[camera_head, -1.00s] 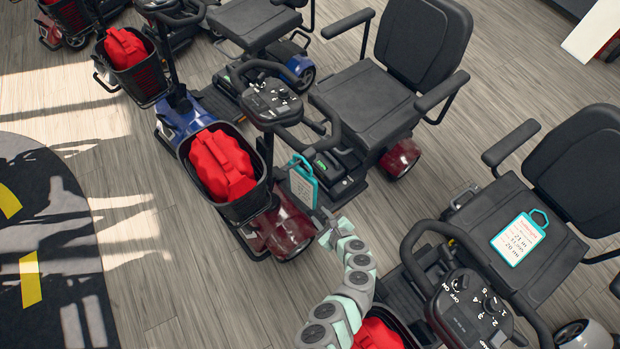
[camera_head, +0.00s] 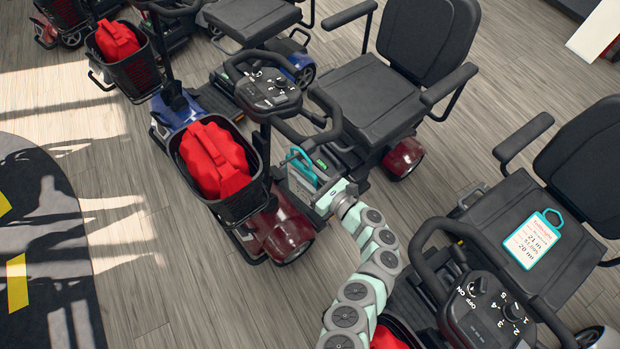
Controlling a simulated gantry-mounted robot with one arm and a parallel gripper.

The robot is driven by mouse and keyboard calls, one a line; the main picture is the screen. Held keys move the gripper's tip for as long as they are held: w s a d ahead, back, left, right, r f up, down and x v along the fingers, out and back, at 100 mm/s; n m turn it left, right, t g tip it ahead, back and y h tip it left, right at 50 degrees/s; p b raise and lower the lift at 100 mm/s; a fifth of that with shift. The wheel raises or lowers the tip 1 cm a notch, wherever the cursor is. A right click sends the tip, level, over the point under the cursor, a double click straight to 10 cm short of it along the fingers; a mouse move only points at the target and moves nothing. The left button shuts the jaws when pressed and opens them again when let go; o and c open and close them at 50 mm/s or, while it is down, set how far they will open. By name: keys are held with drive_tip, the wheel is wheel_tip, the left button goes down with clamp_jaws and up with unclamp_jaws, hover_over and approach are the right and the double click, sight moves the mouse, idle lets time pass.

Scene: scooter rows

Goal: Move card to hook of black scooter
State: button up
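A card with a teal frame (camera_head: 303,168) is at the steering column of the red scooter (camera_head: 284,228), left of centre. My gripper (camera_head: 311,192) is right at this card and covers its lower part. I cannot tell whether its fingers are open or closed on the card. Another teal-framed card (camera_head: 533,240), with printed text, lies flat on the seat of the near right scooter (camera_head: 490,310). That scooter's body colour is mostly hidden, with a grey part at the lower right. Its hook is not visible.
A black basket (camera_head: 236,208) with a red bag (camera_head: 214,160) is on the red scooter's front, left of my gripper. A blue scooter (camera_head: 178,110) stands behind it. My arm passes close to the near scooter's handlebar (camera_head: 425,240).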

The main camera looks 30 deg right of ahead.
drive_tip(key=shift+w+a, duration=0.2)
drive_tip(key=shift+w, duration=0.4)
drive_tip(key=shift+c, duration=0.3)
clamp_jaws()
idle(0.4)
drive_tip(key=shift+r, duration=0.1)
drive_tip(key=shift+r+p, duration=0.55)
idle(0.4)
